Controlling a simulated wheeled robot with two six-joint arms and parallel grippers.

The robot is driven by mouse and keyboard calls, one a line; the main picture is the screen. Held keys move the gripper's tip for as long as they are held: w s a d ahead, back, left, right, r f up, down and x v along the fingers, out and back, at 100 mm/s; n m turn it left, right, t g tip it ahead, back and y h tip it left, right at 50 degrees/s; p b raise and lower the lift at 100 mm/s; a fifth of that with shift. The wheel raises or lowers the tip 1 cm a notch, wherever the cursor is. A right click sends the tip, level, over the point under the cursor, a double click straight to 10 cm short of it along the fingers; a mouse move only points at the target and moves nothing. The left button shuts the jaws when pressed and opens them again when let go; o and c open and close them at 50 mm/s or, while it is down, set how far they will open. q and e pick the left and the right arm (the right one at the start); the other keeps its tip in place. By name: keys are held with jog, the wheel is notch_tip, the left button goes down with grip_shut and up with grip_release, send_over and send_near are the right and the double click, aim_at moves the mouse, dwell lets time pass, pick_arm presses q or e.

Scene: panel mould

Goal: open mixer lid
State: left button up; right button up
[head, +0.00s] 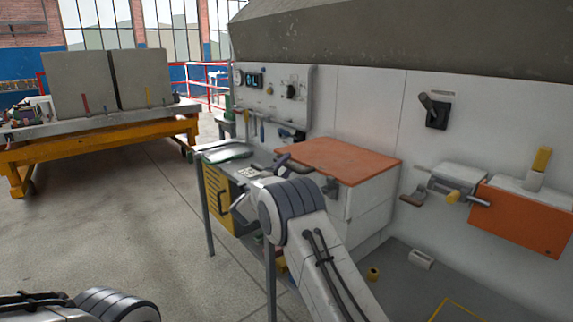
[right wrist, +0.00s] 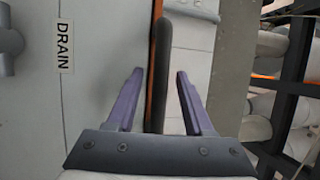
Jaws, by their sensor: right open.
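The mixer lid (head: 345,158) is a flat orange panel lying shut on a pale cabinet, right of centre in the head view. In the right wrist view, a dark upright bar (right wrist: 161,60), which looks like the lid's handle, has a thin orange edge beside it. My right gripper (right wrist: 158,73) is open, with its two purple fingers on either side of this bar and a gap to each finger. In the head view my right gripper (head: 284,160) is by the lid's near left corner, partly hidden by my arm. My left gripper is out of view; only arm parts show at bottom left.
A DRAIN label (right wrist: 64,45) is on the pale panel left of the bar. A grey metal side table (head: 225,152) stands left of the cabinet. An orange box (head: 520,220) is on the right wall.

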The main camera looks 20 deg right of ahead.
jog(key=shift+w+d, duration=0.1)
jog(key=shift+d, duration=0.05)
grip_shut()
dwell(1.4)
